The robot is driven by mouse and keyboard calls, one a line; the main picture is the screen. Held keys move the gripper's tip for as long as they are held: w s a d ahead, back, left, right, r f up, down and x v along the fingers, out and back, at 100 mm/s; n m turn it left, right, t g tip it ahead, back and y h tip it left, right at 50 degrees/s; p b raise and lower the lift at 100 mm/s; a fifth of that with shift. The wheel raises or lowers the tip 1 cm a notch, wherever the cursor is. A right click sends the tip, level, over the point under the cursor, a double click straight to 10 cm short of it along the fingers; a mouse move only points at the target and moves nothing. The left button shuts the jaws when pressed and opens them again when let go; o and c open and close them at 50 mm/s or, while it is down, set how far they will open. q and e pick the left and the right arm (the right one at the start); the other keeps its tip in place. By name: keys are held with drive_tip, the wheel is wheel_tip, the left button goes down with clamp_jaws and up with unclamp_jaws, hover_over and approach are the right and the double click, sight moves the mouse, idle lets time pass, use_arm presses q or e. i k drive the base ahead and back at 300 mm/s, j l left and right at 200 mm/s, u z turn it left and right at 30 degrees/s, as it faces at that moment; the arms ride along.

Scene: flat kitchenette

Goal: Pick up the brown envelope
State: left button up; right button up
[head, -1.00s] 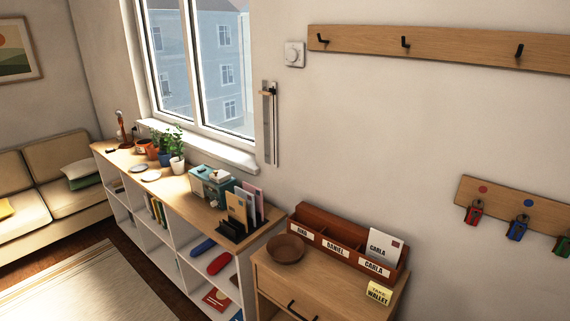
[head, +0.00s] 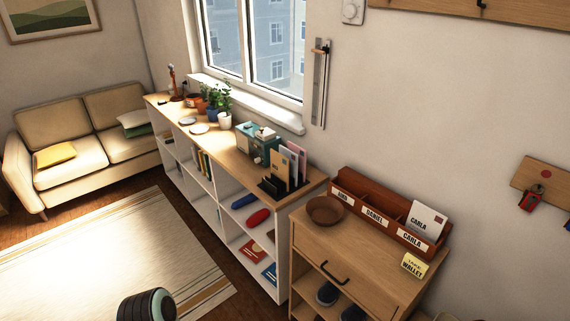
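The brown envelope (head: 277,164) stands upright in a black letter holder (head: 271,187) on top of the white shelf unit, near its right end. Its lower edge is hidden by the holder. Paler envelopes, one of them pinkish (head: 302,163), stand behind it in the same holder.
A teal box-like appliance (head: 252,146) stands left of the holder, with potted plants farther left. To the right, a wooden cabinet (head: 365,252) carries a brown bowl (head: 324,211) and a red-brown letter rack (head: 341,182). The striped rug (head: 90,260) lies on the open floor.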

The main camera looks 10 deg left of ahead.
sight(279, 163)
drive_tip(key=j+u, duration=0.1)
drive_tip(key=j, duration=0.15)
drive_tip(key=k+j, duration=0.15)
drive_tip(key=j, duration=0.15)
drive_tip(key=i+j, duration=0.2)
drive_tip(key=j, duration=0.15)
drive_tip(key=i+j+z, duration=0.1)
drive_tip(key=i+j, duration=0.15)
drive_tip(key=i+j+z, duration=0.1)
drive_tip(key=j, duration=0.3)
drive_tip(key=i+j, duration=0.3)
